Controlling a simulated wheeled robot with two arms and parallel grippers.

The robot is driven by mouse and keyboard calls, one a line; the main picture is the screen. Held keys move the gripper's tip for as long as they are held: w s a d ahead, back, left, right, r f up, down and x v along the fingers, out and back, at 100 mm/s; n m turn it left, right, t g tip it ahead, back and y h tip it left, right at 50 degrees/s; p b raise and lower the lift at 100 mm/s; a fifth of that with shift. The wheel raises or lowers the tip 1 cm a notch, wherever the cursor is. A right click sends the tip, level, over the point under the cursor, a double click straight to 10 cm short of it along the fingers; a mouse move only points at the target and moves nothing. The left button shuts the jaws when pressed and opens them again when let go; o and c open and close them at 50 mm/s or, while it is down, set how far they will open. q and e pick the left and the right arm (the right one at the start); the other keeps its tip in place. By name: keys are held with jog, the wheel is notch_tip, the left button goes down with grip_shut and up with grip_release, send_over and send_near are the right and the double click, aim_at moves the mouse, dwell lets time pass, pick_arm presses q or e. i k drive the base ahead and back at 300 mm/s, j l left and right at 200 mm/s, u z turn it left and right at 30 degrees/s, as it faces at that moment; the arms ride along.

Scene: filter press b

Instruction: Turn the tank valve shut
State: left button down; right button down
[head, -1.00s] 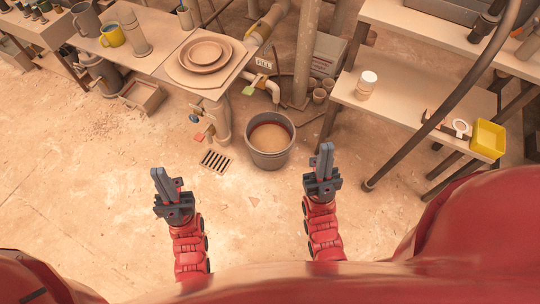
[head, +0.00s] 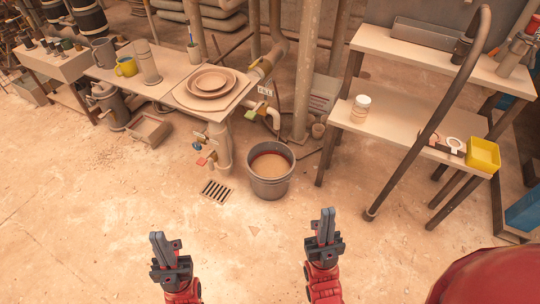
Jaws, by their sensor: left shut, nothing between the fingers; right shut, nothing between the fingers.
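Several small valve handles show in the head view, and I cannot tell which is the tank valve. A yellow-green handle (head: 251,115) sits on a pipe beside a FILL label (head: 264,90). A blue handle (head: 197,146) and a red handle (head: 203,161) sit lower, on pipework below the table's front corner. A grey bucket (head: 270,187) of brownish liquid stands on the floor under the spout. My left gripper (head: 157,235) and my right gripper (head: 327,211) are shut and empty, both well short of the valves.
A low table (head: 180,80) with plates and mugs is at back left. A shelf bench (head: 400,115) with a jar (head: 361,108) and yellow bin (head: 483,154) is at right, a curved pipe (head: 430,125) before it. A drain grate (head: 216,190) lies in the open floor.

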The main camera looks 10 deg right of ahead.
aim_at(256, 63)
jog(key=i+z, duration=0.2)
jog(key=i, duration=1.65)
